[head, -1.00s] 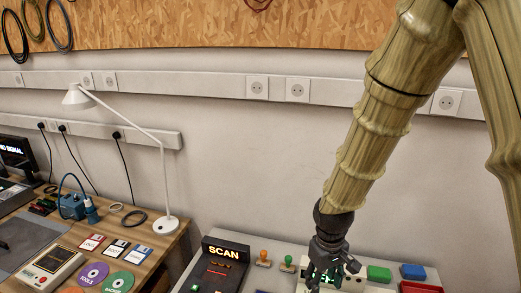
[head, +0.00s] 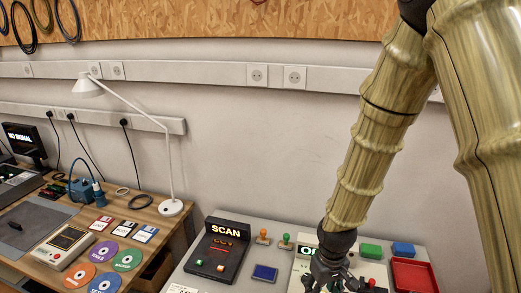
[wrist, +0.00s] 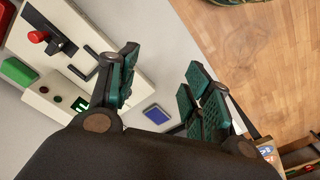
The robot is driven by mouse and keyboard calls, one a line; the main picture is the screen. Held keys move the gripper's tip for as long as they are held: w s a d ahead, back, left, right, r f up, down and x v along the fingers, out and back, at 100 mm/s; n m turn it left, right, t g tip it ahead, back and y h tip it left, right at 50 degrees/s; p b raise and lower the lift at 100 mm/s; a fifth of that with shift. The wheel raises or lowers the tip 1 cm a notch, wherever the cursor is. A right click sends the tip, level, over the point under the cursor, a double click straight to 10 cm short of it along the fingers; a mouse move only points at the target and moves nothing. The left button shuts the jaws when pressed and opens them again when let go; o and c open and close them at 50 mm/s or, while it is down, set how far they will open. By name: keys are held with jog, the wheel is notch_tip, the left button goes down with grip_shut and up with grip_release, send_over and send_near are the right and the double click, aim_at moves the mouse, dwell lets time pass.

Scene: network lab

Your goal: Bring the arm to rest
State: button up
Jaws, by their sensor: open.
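My gripper (head: 330,278) hangs at the end of my bamboo-patterned arm, low in the head view, in front of a pale machine (head: 304,262) with a lit green display. In the wrist view my gripper (wrist: 160,92) has its two dark green fingers spread apart with nothing between them. Behind the fingers there I see the grey table top and, beyond its edge, the wooden floor (wrist: 245,60). The arm partly hides the machine in the head view.
The grey table carries a SCAN device (head: 218,254), a blue pad (head: 264,273), two stamps, green and blue blocks and a red tray (head: 412,275). A wooden desk at left holds a lamp (head: 170,207), discs and floppy disks.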

jog(key=s+d+f+m, duration=0.2)
jog(key=s+d+f, duration=0.1)
jog(key=s+f, duration=0.95)
jog(key=s+d+f+m, duration=0.2)
jog(key=s+d+f, duration=0.1)
jog(key=s+f, duration=0.95)
notch_tip(320, 180, down, 10)
jog(key=b, duration=1)
jog(key=shift+f, duration=0.15)
jog(key=shift+w, duration=0.1)
